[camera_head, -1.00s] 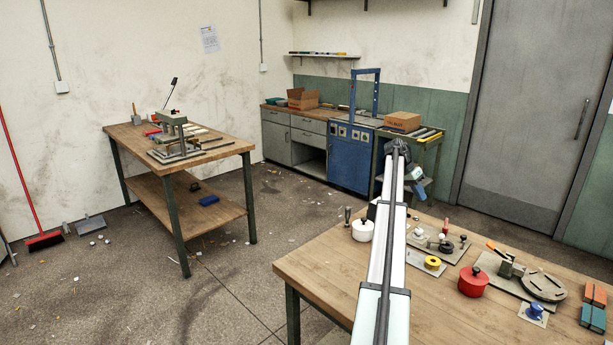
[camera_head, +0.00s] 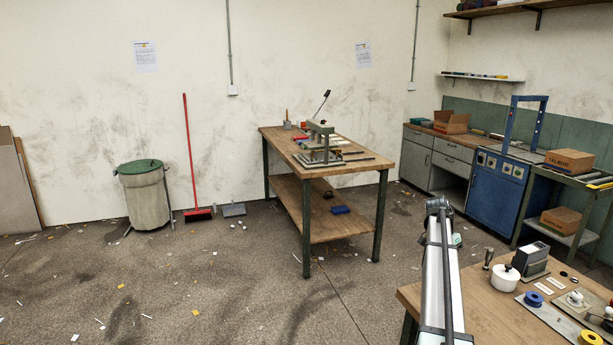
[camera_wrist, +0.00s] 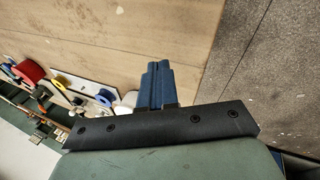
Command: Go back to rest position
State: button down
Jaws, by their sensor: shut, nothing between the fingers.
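My gripper (camera_wrist: 158,68) shows in the wrist view as two blue fingers standing side by side, pressed together with nothing between them. It is over the wooden workbench (camera_wrist: 150,25), near the bench edge, with the grey floor beyond on the right. In the head view my arm rises at the lower right beside the same workbench (camera_head: 470,292). The fingers cannot be made out there. No object hangs from my gripper.
A white pot (camera_head: 505,277), a grey device (camera_head: 531,260) and blue-topped spool (camera_head: 534,299) stand on the bench. Behind are a second table (camera_head: 345,172) with a press, a blue cabinet (camera_head: 497,190) and a cart. A bin (camera_head: 145,195) and red broom (camera_head: 190,150) stand left. Open floor lies between.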

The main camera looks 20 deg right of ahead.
jog(key=w+a+f+n+y, duration=0.1)
jog(key=w+a+f+n, duration=0.1)
jog(key=a, duration=0.8)
jog(key=w+a+f+n, duration=0.1)
jog(key=w+a+f, duration=0.15)
jog(key=a, duration=0.85)
jog(key=s+a+f+n, duration=0.2)
jog(key=s+a+f, duration=0.4)
jog(key=f, duration=0.4)
jog(key=s+a+f+n+g, duration=0.15)
jog(key=s+a+f, duration=0.25)
jog(key=a+f, duration=0.45)
jog(key=s+a+f+n+t, duration=0.1)
jog(key=s+a+f+n, duration=0.35)
jog(key=f, duration=0.65)
jog(key=s+a+f+n, duration=0.1)
jog(key=s+a+f, duration=0.3)
jog(key=s, duration=0.6)
jog(key=s+a+f+n+g, duration=0.1)
jog(key=s+a+f+n, duration=0.1)
jog(key=s+a+f, duration=0.2)
jog(key=s+a+f+n+g+y, duration=0.1)
jog(key=s+a+f, duration=0.4)
jog(key=s+a, duration=0.4)
jog(key=s, duration=0.7)
jog(key=shift+s+a+n, duration=0.15)
jog(key=shift+s+n, duration=0.15)
jog(key=shift+s, duration=0.05)
jog(key=c, duration=1.9)
grip_release()
